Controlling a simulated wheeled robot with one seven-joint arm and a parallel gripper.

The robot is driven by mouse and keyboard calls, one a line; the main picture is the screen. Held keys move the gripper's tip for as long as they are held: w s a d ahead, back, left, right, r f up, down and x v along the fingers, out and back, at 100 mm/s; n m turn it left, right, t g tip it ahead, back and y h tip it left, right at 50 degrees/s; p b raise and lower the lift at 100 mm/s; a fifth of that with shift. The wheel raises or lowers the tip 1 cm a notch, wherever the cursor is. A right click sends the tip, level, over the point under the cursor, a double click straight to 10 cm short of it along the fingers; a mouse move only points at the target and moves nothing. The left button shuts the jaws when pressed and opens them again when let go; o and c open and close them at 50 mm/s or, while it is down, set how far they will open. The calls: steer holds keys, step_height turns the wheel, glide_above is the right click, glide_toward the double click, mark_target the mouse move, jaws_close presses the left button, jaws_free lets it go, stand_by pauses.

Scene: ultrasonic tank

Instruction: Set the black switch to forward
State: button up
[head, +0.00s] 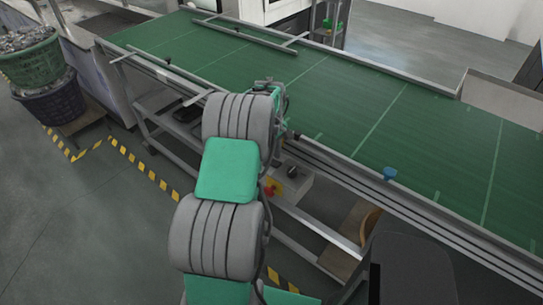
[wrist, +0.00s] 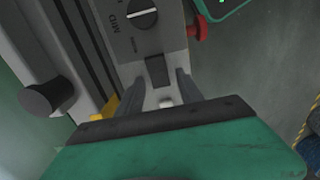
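A grey control box (wrist: 125,45) with a white-marked round dial (wrist: 142,18) shows at the top of the wrist view. Below the dial is a dark rectangular piece (wrist: 157,70), which looks like the black switch; its set position cannot be read. My gripper (wrist: 158,82) is open, its two dark fingers apart on either side of this piece. Whether they touch it is unclear. In the head view the control box (head: 296,188) sits at the conveyor's near side, just right of my arm. My gripper is hidden there behind my arm.
A red button (wrist: 197,32) sticks out of the box's right side, and also shows in the head view (head: 270,190). A black cylindrical knob (wrist: 45,97) stands left of the box. The long green conveyor (head: 385,125) fills the far side. Stacked baskets (head: 50,100) stand at left.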

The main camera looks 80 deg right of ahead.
jaws_close()
stand_by(0.3)
steer(key=shift+s+f+t+b, duration=0.25)
steer(key=shift+t+b, duration=0.15)
steer(key=shift+b, duration=0.5)
steer(key=shift+s+t+h+b, duration=0.15)
steer(key=shift+t+h+b, duration=0.15)
steer(key=shift+b, duration=0.25)
steer(key=shift+a+r+t+h+b, duration=0.25)
steer(key=shift+t+h+b, duration=0.2)
steer(key=shift+t, duration=0.45)
steer(key=shift+r, duration=0.15)
steer(key=shift+o, duration=0.7)
jaws_free()
